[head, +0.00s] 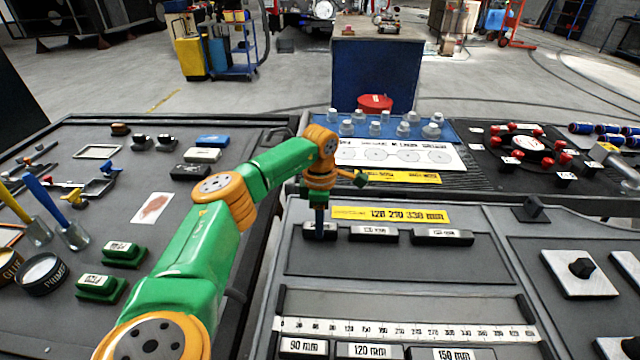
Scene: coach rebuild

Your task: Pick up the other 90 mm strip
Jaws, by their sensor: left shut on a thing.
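My left gripper (320,232) points straight down at the left end of the back row of black strips and is shut on the leftmost strip (311,228). That strip is short with a white label, partly hidden by the fingers, and its print is too small to read. I cannot tell whether it is clear of the panel. Two longer labelled strips, a middle one (373,233) and a right one (443,236), lie beside it. Another strip labelled 90 mm (303,346) lies at the front, below the ruler. My right gripper is not in view.
A ruler (405,329) crosses the panel in front, with 120 mm (375,351) and 150 mm (452,354) strips below it. A yellow size label (390,214) lies behind the back row. Pale square plates with black knobs (580,268) stand right. The grey panel between rows is clear.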

